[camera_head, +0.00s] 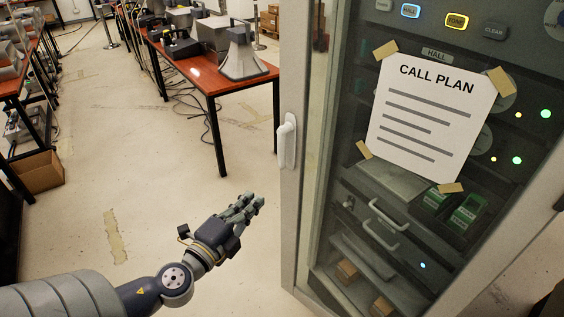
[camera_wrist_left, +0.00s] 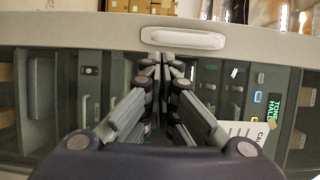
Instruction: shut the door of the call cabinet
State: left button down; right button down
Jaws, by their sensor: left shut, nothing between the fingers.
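The call cabinet's glass door stands on the right of the head view, with a pale grey frame (camera_head: 300,215) and a white handle (camera_head: 287,142) on its left edge. I cannot tell how far the door stands from the cabinet body. My left gripper (camera_head: 260,200) is shut and empty, left of the door frame and below the handle in the picture. In the left wrist view, the fingertips (camera_wrist_left: 164,62) point toward the door frame (camera_wrist_left: 80,30), with the handle (camera_wrist_left: 183,39) just beyond them. No contact shows. My right gripper is not in view.
A sheet marked CALL PLAN (camera_head: 425,115) is taped over the glass. Inside are shelves, lit buttons and green modules (camera_head: 468,210). A red-topped table (camera_head: 225,82) with a horn speaker (camera_head: 243,55) stands behind.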

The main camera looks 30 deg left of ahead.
aim_at(282, 168)
pick_arm(q)
jog(key=w+p, duration=0.2)
jog(key=w, duration=0.2)
jog(key=w+p, duration=0.1)
jog(key=w, duration=0.4)
jog(key=w+p, duration=0.2)
jog(key=w, duration=0.3)
jog(key=shift+a+r+p, duration=0.1)
jog(key=shift+r+p, duration=0.25)
